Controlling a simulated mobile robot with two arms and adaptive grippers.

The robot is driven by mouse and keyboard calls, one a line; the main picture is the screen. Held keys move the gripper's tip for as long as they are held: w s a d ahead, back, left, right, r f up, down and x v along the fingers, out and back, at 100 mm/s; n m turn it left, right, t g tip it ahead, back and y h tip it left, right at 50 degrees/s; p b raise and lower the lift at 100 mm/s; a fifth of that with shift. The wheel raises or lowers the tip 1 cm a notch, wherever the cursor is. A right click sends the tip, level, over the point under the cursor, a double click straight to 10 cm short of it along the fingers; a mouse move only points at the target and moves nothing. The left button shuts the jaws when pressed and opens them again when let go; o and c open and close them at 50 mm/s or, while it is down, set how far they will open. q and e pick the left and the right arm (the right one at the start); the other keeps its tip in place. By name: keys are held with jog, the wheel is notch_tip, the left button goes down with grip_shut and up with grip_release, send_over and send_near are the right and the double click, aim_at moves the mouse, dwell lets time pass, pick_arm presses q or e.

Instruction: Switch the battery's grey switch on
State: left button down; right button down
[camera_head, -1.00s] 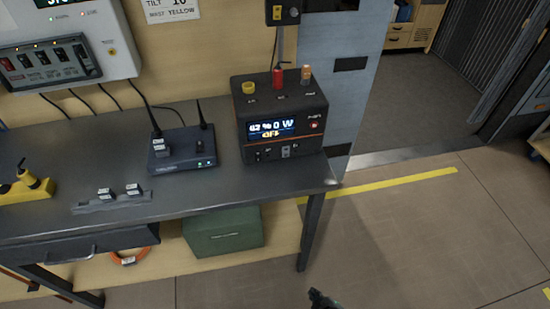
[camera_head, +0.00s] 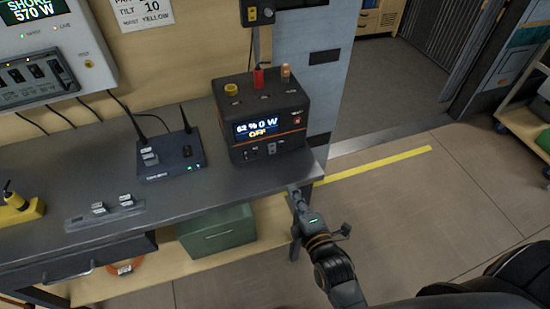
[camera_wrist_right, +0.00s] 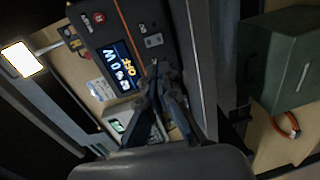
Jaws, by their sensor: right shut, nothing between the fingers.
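The battery (camera_head: 262,120) is a black box with orange trim at the right end of the workbench. Its display (camera_head: 257,127) reads 62 %, 0 W and OFF. A small grey switch (camera_head: 271,147) sits low on its front face; what seems to be the same switch shows in the right wrist view (camera_wrist_right: 153,40). My right gripper (camera_head: 292,190) is shut and empty, in front of and below the battery by the bench's front edge, apart from the switch. In the right wrist view its fingers (camera_wrist_right: 155,78) point towards the battery's front. My left gripper is not in view.
A black router (camera_head: 170,160) with antennas stands left of the battery on the grey bench (camera_head: 110,160). A green box (camera_head: 217,232) is on the shelf below. A wall panel (camera_head: 45,50) with cables hangs at upper left.

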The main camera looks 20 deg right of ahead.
aim_at(273, 153)
jog(key=shift+w, duration=0.1)
jog(key=w, duration=0.4)
jog(key=w+f+p, duration=0.1)
jog(key=w, duration=0.8)
jog(key=shift+w+a+f, duration=0.25)
jog(key=shift+w+f, duration=0.1)
jog(key=shift+f, duration=0.05)
jog(key=shift+w+f+t+b, duration=0.3)
jog(key=shift+f+b, duration=0.1)
jog(key=shift+b, duration=0.5)
jog(key=shift+s+r+p, duration=0.1)
jog(key=shift+r+p, duration=0.3)
jog(key=shift+p, duration=0.1)
jog(key=shift+f, duration=0.1)
